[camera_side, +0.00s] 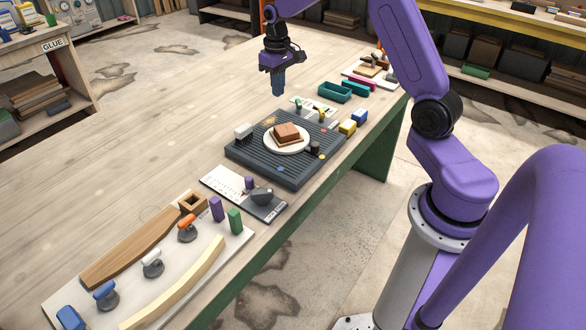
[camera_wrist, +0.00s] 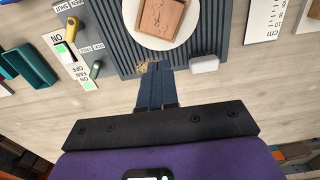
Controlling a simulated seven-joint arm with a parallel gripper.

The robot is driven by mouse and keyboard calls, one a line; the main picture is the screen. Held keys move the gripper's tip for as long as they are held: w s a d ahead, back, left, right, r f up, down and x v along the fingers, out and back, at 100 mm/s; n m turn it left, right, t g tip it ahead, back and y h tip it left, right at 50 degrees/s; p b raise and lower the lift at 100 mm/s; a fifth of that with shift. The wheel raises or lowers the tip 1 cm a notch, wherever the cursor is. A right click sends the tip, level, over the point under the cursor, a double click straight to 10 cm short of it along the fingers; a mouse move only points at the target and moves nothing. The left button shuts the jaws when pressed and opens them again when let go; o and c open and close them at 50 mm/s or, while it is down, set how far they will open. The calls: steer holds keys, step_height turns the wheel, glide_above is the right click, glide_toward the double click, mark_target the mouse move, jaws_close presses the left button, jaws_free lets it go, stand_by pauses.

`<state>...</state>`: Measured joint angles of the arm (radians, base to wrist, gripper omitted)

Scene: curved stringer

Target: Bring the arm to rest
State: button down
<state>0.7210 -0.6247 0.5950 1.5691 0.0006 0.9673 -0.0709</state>
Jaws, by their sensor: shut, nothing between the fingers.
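My gripper (camera_side: 278,90) hangs above the workbench (camera_side: 150,120), pointing down, behind the dark ribbed board in the side view. Its blue fingers are together and hold nothing. In the wrist view the shut fingers (camera_wrist: 156,72) reach toward the edge of the ribbed board (camera_wrist: 100,28). On that board (camera_side: 240,163) a white round plate (camera_side: 270,146) carries a brown wooden block (camera_side: 287,131). The block (camera_wrist: 162,18) also shows in the wrist view. The gripper is apart from the block and plate.
A white block (camera_side: 243,132) stands on the board. Teal trays (camera_side: 335,92), yellow block (camera_side: 347,127) and blue block (camera_side: 360,116) lie to the right. A panel with clamps (camera_side: 152,262) and a curved strip (camera_side: 180,287) lies at front left. The bench's left part is clear.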

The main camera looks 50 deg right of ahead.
steer(key=s+a+r+n, duration=0.3)
steer(key=s+a, duration=0.5)
steer(key=a, duration=0.1)
steer(key=s+a+r+n, duration=0.3)
steer(key=s+a, duration=0.5)
steer(key=a, duration=0.1)
steer(key=s+n, duration=0.6)
steer(key=s, duration=1.4)
steer(key=shift+f+n, duration=0.4)
steer(key=shift+f, duration=0.05)
